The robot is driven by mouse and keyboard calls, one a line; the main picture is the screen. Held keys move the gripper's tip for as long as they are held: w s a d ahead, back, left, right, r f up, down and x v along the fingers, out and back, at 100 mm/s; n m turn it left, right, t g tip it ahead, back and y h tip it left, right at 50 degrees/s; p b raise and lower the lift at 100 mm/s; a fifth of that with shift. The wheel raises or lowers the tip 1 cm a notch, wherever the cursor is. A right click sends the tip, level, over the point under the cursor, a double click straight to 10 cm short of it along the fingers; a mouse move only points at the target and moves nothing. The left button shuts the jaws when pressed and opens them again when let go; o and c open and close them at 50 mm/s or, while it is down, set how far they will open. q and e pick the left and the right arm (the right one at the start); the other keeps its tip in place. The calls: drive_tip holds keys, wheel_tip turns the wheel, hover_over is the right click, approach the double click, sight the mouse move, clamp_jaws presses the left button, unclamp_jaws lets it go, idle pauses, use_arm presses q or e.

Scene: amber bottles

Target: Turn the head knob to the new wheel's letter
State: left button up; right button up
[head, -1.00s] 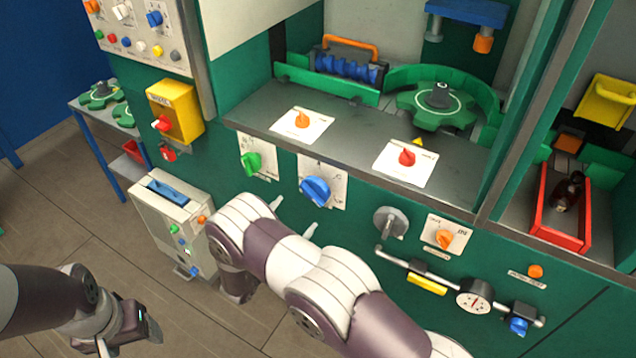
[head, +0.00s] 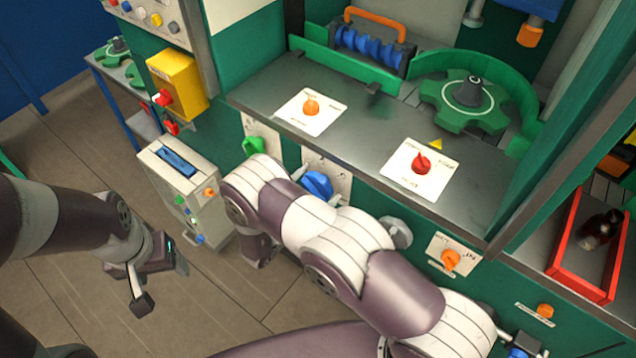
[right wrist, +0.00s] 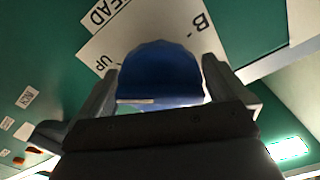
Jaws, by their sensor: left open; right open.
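The blue head knob (head: 318,184) is on a white plate on the green front panel. The right wrist view shows the knob (right wrist: 160,75) close up, with "HEAD", "UP" and "B" readable on its plate (right wrist: 104,42). My right gripper (right wrist: 158,88) is open, with one finger on each side of the knob; contact cannot be told. The knob's pointing direction is unclear. A green star wheel (head: 440,92) sits on the machine deck; I cannot read a letter on it. My left gripper (head: 160,284) is open and empty above the floor at left.
A green knob (head: 254,146) is left of the head knob; an orange knob (head: 450,260) is lower right. Red (head: 421,163) and orange (head: 311,107) knobs stand on the deck. A grey cabinet (head: 160,160) and side table with green wheels (head: 115,50) are at left.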

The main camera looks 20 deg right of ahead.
drive_tip(key=c, duration=0.7)
drive_tip(key=shift+n, duration=0.4)
drive_tip(key=n+b, duration=0.1)
drive_tip(key=n, duration=0.1)
drive_tip(key=shift+f+n, duration=0.1)
drive_tip(key=shift+n, duration=0.3)
drive_tip(key=n+b, duration=0.1)
drive_tip(key=n, duration=0.2)
drive_tip(key=shift+d+n, duration=0.1)
drive_tip(key=shift+n, duration=0.3)
drive_tip(key=n, duration=0.4)
drive_tip(key=shift+s, duration=0.1)
drive_tip(key=shift+n, duration=2)
